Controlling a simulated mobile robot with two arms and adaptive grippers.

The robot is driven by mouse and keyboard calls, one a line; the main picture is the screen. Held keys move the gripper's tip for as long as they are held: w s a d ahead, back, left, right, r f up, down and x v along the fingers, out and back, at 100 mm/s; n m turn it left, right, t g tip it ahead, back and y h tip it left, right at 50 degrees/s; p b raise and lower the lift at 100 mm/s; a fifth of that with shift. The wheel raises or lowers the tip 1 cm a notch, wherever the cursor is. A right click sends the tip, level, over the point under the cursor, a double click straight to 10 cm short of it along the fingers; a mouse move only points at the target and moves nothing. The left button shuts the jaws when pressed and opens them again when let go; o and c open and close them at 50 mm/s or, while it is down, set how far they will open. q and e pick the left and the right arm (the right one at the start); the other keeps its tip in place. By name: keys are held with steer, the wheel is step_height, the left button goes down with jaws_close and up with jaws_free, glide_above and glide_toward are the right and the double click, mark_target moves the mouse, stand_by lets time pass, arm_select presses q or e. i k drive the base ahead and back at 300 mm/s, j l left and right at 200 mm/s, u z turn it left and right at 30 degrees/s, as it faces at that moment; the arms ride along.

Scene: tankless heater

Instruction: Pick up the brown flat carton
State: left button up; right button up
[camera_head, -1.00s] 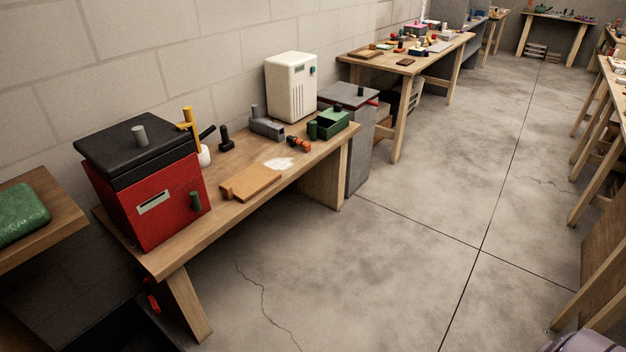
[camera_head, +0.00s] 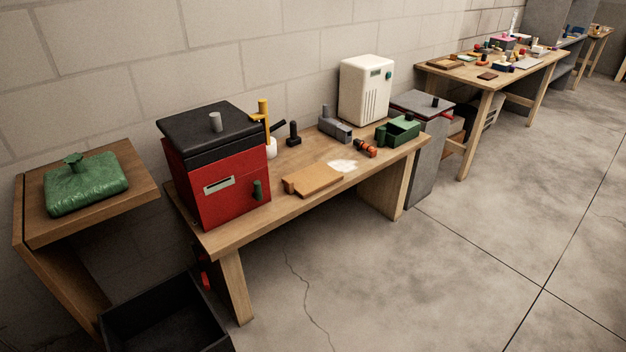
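A flat brown-orange piece (camera_head: 312,180) lies near the front edge of the nearer workbench (camera_head: 240,236), with a small raised strip at its left end. Another flat brown piece (camera_head: 446,64) lies on the left part of the farther table (camera_head: 478,82), with a smaller dark brown flat one (camera_head: 488,76) near that table's front edge. I cannot tell which of these is the carton. Neither of my grippers is in view.
The bench also holds a red box with a black lid (camera_head: 220,185), a white heater-like unit (camera_head: 366,90) and a green open box (camera_head: 404,131). A side table (camera_head: 140,185) bears a green bag (camera_head: 86,184). A black bin (camera_head: 165,315) stands below. Floor at right is clear.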

mark_target(308, 181)
steer(key=i+l+u, duration=0.15)
steer(key=u, duration=0.75)
steer(key=i+l+u, duration=0.3)
steer(key=l, duration=0.35)
steer(key=l+u, duration=0.35)
steer(key=l, duration=0.25)
steer(key=i+l+u, duration=0.1)
steer(key=l+u, duration=0.2)
steer(key=l, duration=0.4)
